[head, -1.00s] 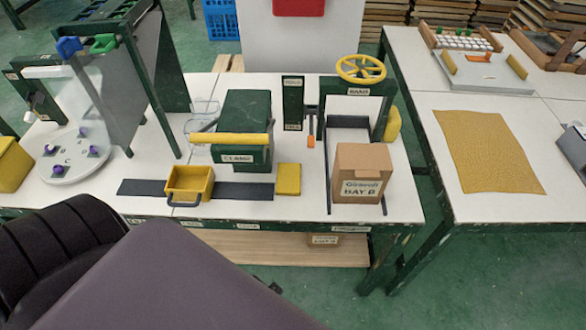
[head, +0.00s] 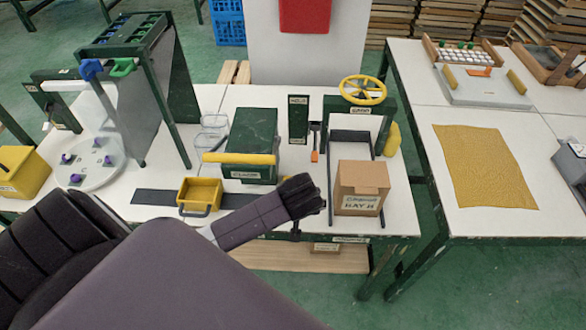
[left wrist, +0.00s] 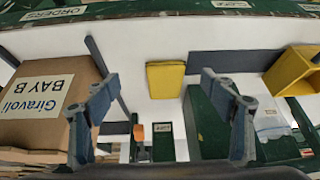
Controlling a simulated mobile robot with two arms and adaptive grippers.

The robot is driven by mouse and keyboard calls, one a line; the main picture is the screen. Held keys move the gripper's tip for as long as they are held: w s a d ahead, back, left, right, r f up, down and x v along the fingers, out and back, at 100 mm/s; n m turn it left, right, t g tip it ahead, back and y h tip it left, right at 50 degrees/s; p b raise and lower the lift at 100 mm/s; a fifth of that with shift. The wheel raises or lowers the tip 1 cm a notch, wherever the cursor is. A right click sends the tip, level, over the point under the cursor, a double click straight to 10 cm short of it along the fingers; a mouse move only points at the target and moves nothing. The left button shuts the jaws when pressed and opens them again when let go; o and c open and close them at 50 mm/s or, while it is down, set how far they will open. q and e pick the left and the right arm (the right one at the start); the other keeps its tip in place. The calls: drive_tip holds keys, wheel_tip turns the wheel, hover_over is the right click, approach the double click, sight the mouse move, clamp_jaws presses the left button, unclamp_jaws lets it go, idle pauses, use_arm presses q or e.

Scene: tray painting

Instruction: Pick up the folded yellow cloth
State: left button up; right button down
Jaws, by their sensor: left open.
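The folded yellow cloth (left wrist: 165,80) is a small, flat, near-square pad lying on the white bench in the left wrist view. It appears between my fingers there, with nothing held. In the head view the cloth is hidden behind my left gripper (head: 312,195), which is over the front of the bench, left of the cardboard box. The left wrist view shows my left gripper (left wrist: 160,84) open, its two fingers wide apart. I cannot tell its exact height above the cloth. My right gripper is not in view.
The cardboard box (head: 361,184) marked BAY B stands close to the right of the gripper. A yellow bin (head: 199,194) sits on a dark strip (head: 150,197) to the left. The green clamp block (head: 252,140) stands behind. A large yellow sheet (head: 485,165) lies on the right table.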

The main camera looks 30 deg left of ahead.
use_arm(q)
drive_tip(key=w+a+n, duration=0.1)
drive_tip(key=w+a+r+n+y, duration=0.1)
drive_tip(key=w+a, duration=0.1)
drive_tip(key=shift+x, duration=1.15)
drive_tip(key=shift+w+p+x, duration=0.15)
drive_tip(key=shift+p+x, duration=0.15)
drive_tip(key=shift+x, duration=1)
drive_tip(key=shift+w+p+x, duration=0.1)
drive_tip(key=shift+p+x, duration=0.2)
drive_tip(key=shift+x, duration=1.05)
drive_tip(key=shift+d, duration=0.2)
drive_tip(key=c, duration=1.3)
drive_tip(key=shift+r, duration=0.15)
